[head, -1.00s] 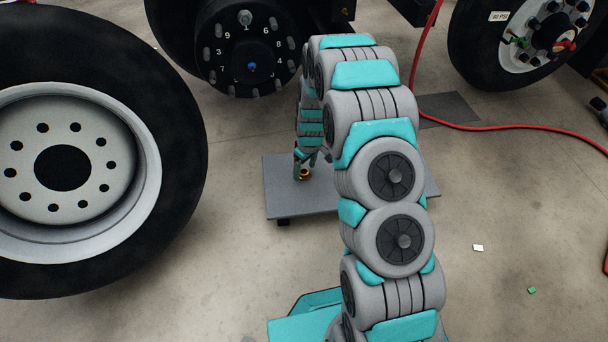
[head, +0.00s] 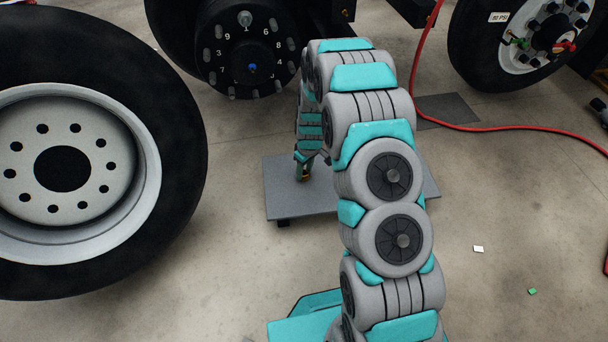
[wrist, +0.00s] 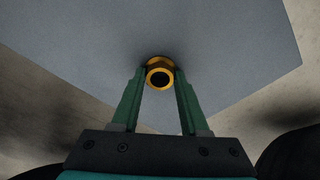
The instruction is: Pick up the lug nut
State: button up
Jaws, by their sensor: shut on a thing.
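The lug nut (wrist: 160,65) is a small yellow ring with a dark hole, seen in the wrist view over a flat grey plate (wrist: 225,50). My gripper (wrist: 160,82) has its two green fingers shut on the nut, one on each side. In the head view my gripper (head: 303,172) points down at the left part of the grey plate (head: 282,198). The nut is a tiny yellow spot (head: 305,178) there, mostly hidden by the fingers. I cannot tell whether it touches the plate.
A large wheel (head: 185,150) stands at the left. A hub with numbered studs (head: 250,45) is behind the plate. Another wheel (head: 480,60) is at the back right, with a red hose (head: 500,128) on the floor. The floor at right is mostly clear.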

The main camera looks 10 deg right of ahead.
jog(key=shift+r, duration=0.1)
grip_shut()
jog(key=shift+r, duration=0.55)
jog(key=shift+s+r+p, duration=0.2)
jog(key=shift+r, duration=0.45)
jog(key=shift+s+r+p, duration=0.15)
jog(key=shift+r+p, duration=0.05)
jog(key=shift+r, duration=0.4)
jog(key=s+r+p, duration=0.1)
jog(key=s, duration=1.4)
jog(key=shift+s, duration=0.15)
jog(key=shift+r, duration=0.1)
jog(key=o, duration=0.6)
grip_release()
grip_shut()
